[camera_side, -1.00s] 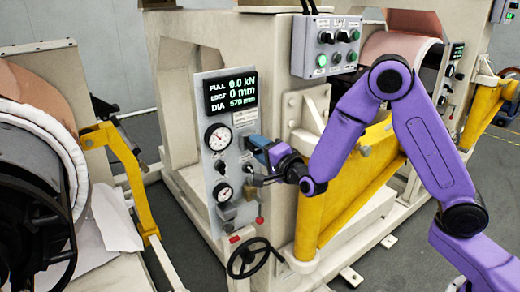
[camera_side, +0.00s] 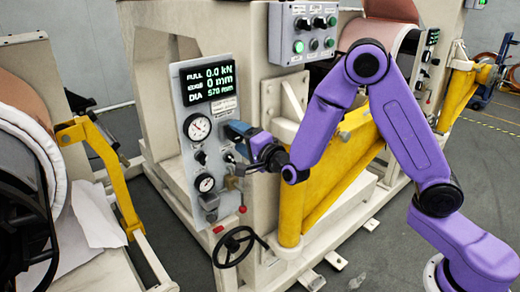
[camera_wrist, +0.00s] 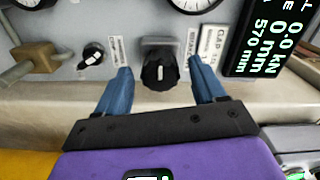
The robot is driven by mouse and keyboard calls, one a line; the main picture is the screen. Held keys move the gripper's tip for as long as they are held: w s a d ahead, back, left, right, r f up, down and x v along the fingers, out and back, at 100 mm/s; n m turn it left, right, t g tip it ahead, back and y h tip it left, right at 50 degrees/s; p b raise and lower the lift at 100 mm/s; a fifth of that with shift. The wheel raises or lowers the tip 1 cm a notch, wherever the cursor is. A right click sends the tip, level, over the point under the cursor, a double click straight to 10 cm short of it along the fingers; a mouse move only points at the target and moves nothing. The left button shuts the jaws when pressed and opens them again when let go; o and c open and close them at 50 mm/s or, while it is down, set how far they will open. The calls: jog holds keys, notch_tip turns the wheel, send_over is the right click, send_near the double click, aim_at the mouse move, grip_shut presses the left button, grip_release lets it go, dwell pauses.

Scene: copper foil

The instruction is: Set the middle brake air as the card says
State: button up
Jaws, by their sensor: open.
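A grey panel (camera_side: 176,150) on the middle stand carries a large dial gauge (camera_side: 197,127) and a smaller one (camera_side: 204,183). Both gauges are cut off at the top edge of the wrist view. My gripper (camera_wrist: 160,66) is open at the panel, its blue fingers on either side of a black knob (camera_wrist: 159,72) with a pale pointer mark. I cannot tell whether they touch it. A smaller black knob (camera_wrist: 92,54) is to its left. A white card (camera_wrist: 212,42) lies right of the knob; its text is only partly readable.
A display (camera_side: 207,83) above the gauges reads 0.0 kN, 0 mm and 570 mm. A brass padlock-like block (camera_wrist: 30,64) is left in the wrist view. A handwheel (camera_side: 240,246) stands below the panel. A yellow arm (camera_side: 325,185) is beside it.

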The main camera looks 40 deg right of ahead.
jog(key=s, duration=1.6)
jog(key=shift+s, duration=0.4)
dwell(0.3)
jog(key=s+a+f+n+g+y, duration=0.2)
jog(key=s+a+n+g+y, duration=0.25)
jog(key=s+n+g, duration=0.3)
jog(key=s+a+f+n+g+y, duration=0.3)
jog(key=s+a+n+g, duration=0.25)
jog(key=n, duration=0.25)
jog(key=s+d+r+n+g+h, duration=0.1)
jog(key=s+d+n+g+h, duration=0.1)
jog(key=s+d+n, duration=0.3)
jog(key=s+d+r+n+g+h, duration=0.1)
jog(key=s+d+n+g+h, duration=0.1)
jog(key=s+d+n+h, duration=0.3)
jog(key=s+d+n, duration=0.1)
jog(key=d+n, duration=0.2)
jog(key=d, duration=0.2)
jog(key=shift+d+g, duration=0.3)
jog(key=shift+g, duration=0.1)
jog(key=shift+r, duration=0.1)
dwell(2.2)
